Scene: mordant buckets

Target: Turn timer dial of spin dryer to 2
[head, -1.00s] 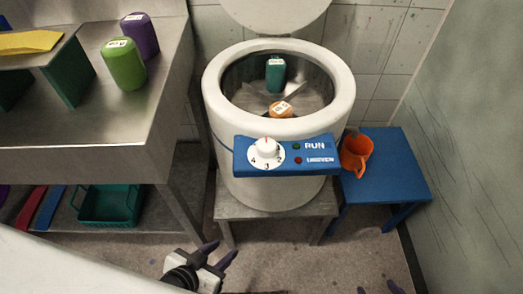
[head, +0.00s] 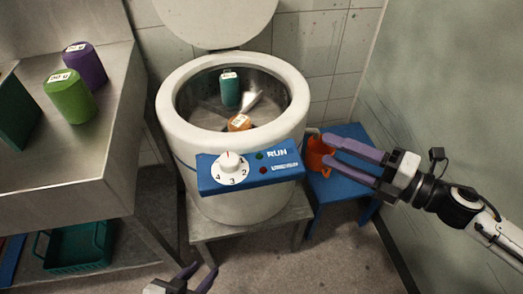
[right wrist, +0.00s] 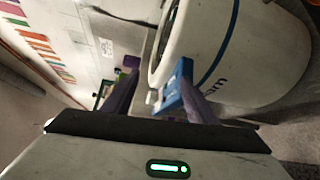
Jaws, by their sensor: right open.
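The spin dryer (head: 180,125) is a white drum with its lid raised. Its blue front panel (head: 207,182) carries a white timer dial (head: 230,163), with numbers 1 to 4 around it. A small red mark shows at the dial's top, apparently off the numbers. My right gripper (head: 325,149) is open and empty, right of the panel and apart from the dial, in front of the orange mug. In the right wrist view, the dial (right wrist: 153,97) and panel (right wrist: 174,92) appear between its fingers, farther off. My left gripper (head: 203,272) is open, low in front of the dryer.
A teal canister (head: 230,90) and an orange one (head: 240,122) are inside the drum. An orange mug (head: 316,153) stands on a blue stool (head: 347,187) at right. A steel counter (head: 110,135) with green (head: 70,98) and purple (head: 86,66) canisters is at left.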

